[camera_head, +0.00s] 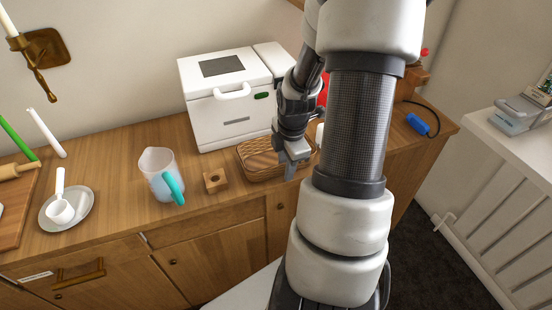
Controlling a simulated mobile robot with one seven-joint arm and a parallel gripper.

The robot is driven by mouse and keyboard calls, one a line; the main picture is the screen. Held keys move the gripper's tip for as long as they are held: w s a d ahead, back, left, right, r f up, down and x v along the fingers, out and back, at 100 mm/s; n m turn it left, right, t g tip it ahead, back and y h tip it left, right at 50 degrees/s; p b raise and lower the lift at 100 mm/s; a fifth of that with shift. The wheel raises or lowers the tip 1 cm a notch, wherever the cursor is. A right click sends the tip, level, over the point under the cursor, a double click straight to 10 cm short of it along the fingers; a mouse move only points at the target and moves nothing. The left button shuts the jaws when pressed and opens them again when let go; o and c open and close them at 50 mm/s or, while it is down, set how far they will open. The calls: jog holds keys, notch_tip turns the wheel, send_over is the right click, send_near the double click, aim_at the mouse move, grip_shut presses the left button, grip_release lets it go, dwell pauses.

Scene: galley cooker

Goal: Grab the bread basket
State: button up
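The bread basket (258,167) is a low brown woven basket on the wooden counter, in front of the white bread machine. Its right part is hidden behind my gripper and arm. Something brown seems to lie inside it, but I cannot make out what. My gripper (290,170) is at the basket's front right side, pointing down, with its fingers over or beside the rim. The view does not show clearly whether the fingers touch the basket or how far apart they are.
A white bread machine (222,105) stands behind the basket. A small wooden block with a hole (215,181) and a measuring jug with a teal handle (160,175) stand to the left. A plate with a white scoop (68,208) lies farther left. The counter's front edge (205,212) is close.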

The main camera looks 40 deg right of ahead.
grip_shut()
jog(key=shift+r, duration=0.1)
